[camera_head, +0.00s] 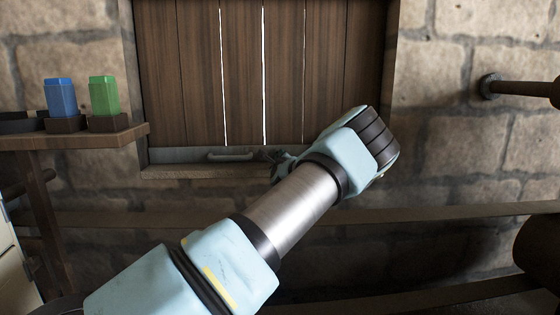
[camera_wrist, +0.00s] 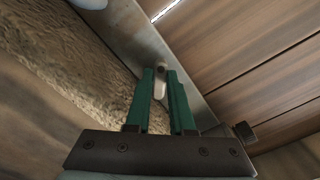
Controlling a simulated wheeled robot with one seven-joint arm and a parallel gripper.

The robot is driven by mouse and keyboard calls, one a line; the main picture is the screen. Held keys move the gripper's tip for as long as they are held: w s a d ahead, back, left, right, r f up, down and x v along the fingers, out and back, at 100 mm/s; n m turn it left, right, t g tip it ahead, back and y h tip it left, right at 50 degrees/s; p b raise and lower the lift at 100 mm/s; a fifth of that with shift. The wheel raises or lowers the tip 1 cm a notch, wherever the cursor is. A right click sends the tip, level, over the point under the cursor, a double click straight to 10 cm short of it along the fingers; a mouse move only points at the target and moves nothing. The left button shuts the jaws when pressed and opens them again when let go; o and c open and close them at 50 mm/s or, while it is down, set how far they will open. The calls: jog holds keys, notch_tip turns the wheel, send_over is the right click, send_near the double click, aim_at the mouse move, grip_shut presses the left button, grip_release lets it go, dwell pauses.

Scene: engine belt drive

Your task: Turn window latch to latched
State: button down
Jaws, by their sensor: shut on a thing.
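The window (camera_head: 240,75) is made of dark brown vertical planks with bright gaps and a grey metal strip along its bottom; the planks also show in the wrist view (camera_wrist: 245,70). The window latch (camera_wrist: 160,89) is a small pale lever on the metal strip, between my green fingers. My gripper (camera_wrist: 161,72) is shut on the latch, with one finger on each side of it. In the head view my gripper (camera_head: 274,158) is at the bottom edge of the window, partly hidden by my own wrist. The latch cannot be made out there.
A pale handle (camera_head: 230,156) sits on the metal strip left of my gripper. A stone sill (camera_head: 200,172) runs below. A wooden shelf (camera_head: 70,138) at left bears a blue block (camera_head: 61,97) and a green block (camera_head: 104,95). A pipe (camera_head: 520,88) projects from the right wall.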

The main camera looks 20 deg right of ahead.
jog(key=n+b, duration=0.2)
jog(key=n, duration=0.1)
jog(key=n+b, duration=0.1)
jog(key=shift+a+f, duration=0.1)
jog(key=shift+f, duration=0.2)
jog(key=shift+n+b, duration=1.05)
jog(key=shift+n, duration=0.85)
jog(key=c, duration=0.8)
grip_release()
jog(key=shift+r, duration=0.1)
